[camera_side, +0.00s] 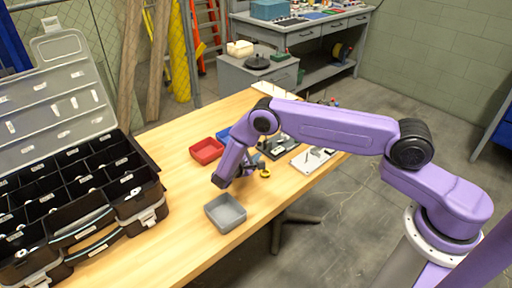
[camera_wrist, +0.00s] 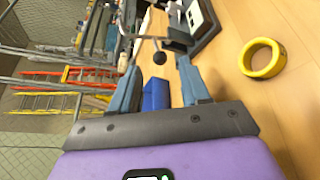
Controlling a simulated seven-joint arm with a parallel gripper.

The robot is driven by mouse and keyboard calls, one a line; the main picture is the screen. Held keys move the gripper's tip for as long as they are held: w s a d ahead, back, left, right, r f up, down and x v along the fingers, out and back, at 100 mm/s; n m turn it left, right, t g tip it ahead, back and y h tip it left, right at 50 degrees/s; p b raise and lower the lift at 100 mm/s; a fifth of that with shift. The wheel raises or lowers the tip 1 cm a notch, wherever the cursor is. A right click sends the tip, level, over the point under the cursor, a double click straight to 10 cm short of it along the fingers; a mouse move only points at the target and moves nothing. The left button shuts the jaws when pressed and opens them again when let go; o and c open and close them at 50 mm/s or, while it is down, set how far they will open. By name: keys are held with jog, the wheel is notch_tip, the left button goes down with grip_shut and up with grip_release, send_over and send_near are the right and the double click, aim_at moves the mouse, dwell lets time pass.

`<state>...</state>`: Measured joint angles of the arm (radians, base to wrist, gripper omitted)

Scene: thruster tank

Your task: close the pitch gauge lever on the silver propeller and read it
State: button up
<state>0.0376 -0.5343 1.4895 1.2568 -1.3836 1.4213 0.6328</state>
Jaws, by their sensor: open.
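My gripper (camera_side: 260,166) is low over the middle of the wooden table in the side view. In the wrist view its two blue-grey fingers (camera_wrist: 160,78) are apart with nothing between them. Just beyond them is a thin rod ending in a black ball knob (camera_wrist: 160,58), which looks like the gauge lever. It runs near a grey-and-dark fixture (camera_wrist: 178,38) on a dark base at the top. In the side view a dark fixture (camera_side: 277,147) stands behind the gripper, partly hidden by my arm. I cannot make out a silver propeller or any reading.
A yellow ring (camera_wrist: 262,58) lies right of the fingers. A blue bin (camera_wrist: 155,95) shows between them, farther off. A red bin (camera_side: 206,150), a grey bin (camera_side: 225,212) and a white plate (camera_side: 313,160) are on the table. An open organiser case (camera_side: 120,205) fills the left.

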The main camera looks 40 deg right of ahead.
jog(key=shift+x, duration=1.55)
grip_shut()
jog(key=shift+r, duration=0.1)
